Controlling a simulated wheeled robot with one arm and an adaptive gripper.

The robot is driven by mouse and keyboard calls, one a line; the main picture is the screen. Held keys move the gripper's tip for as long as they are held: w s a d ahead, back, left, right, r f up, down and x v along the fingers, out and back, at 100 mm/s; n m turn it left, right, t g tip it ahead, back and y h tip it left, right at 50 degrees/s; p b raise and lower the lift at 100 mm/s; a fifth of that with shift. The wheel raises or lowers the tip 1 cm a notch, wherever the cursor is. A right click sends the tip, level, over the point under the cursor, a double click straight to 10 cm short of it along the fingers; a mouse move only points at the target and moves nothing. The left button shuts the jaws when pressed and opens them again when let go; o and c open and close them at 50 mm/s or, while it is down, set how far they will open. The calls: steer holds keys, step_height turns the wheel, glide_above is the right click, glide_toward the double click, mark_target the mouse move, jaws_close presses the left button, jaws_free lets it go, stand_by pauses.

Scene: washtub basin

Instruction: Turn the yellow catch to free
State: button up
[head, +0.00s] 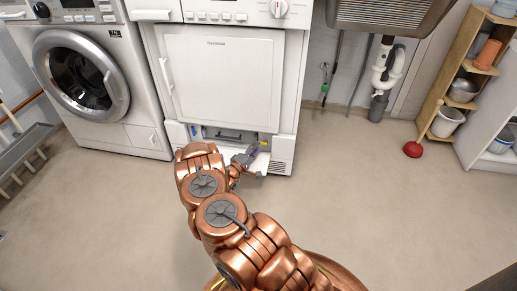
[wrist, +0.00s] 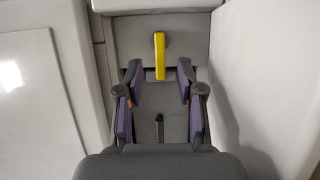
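The yellow catch (wrist: 160,55) is a narrow bar on a grey recessed panel in the wrist view, with its long side upright in the picture. It is a small yellow spot (head: 264,144) in the head view, at the right of the opening low on the white dryer (head: 222,80). My gripper (wrist: 159,74) is open and empty, its purple-padded fingers apart. The catch's lower end shows between the fingertips; I cannot tell whether they touch it. In the head view my gripper (head: 247,160) is just in front of the opening, partly hidden by my arm.
A pale open flap (head: 258,168) lies low in front of the dryer. A washing machine (head: 85,85) stands at the left. A red plunger (head: 413,149) and a wooden shelf (head: 447,85) stand at the right. The floor right of the dryer is clear.

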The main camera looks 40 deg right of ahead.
mark_target(261, 142)
steer(key=shift+b+x, duration=0.35)
steer(key=shift+x, duration=1.1)
jaws_close()
